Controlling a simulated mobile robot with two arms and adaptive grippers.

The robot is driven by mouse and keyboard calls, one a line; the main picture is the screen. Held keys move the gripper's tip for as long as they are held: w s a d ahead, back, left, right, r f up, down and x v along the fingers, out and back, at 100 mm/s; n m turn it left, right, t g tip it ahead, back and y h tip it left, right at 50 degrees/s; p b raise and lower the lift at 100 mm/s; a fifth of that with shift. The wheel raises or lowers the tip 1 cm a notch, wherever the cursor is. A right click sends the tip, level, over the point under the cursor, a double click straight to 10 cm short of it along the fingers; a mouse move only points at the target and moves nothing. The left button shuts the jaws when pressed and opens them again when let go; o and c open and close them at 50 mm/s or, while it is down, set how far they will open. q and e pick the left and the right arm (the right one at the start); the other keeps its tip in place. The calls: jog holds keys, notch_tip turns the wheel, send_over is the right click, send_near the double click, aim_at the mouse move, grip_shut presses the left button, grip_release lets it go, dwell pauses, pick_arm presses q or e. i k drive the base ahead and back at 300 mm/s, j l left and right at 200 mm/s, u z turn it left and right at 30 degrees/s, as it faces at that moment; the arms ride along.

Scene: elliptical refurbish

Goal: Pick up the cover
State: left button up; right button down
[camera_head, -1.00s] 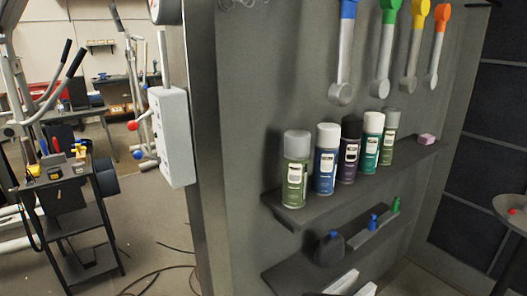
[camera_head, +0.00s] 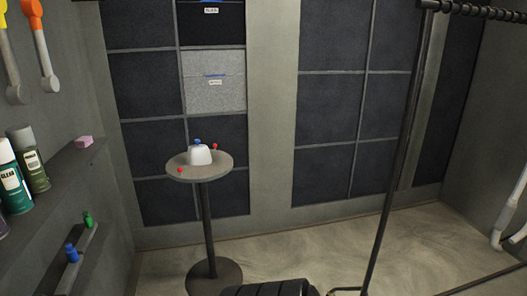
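What may be the cover is a small white rounded piece (camera_head: 200,155) with a blue top, standing on a round grey pedestal table (camera_head: 215,172) in front of the dark panelled wall. Small red-topped pieces are beside it, one at the table's front left (camera_head: 180,170) and one at its right (camera_head: 215,147). The white piece stands apart from me, across the floor. Neither of my grippers shows in the head view.
A wall shelf with spray cans (camera_head: 27,160) and a pink block (camera_head: 84,141) is at the left. A black metal rack (camera_head: 396,150) stands at the right. A dark ribbed object (camera_head: 270,289) lies at the bottom centre. Bare floor (camera_head: 300,240) surrounds the table base.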

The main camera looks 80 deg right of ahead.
aim_at(199, 155)
jog(key=z, duration=2.15)
jog(key=i+z, duration=0.1)
jog(key=i+l, duration=0.05)
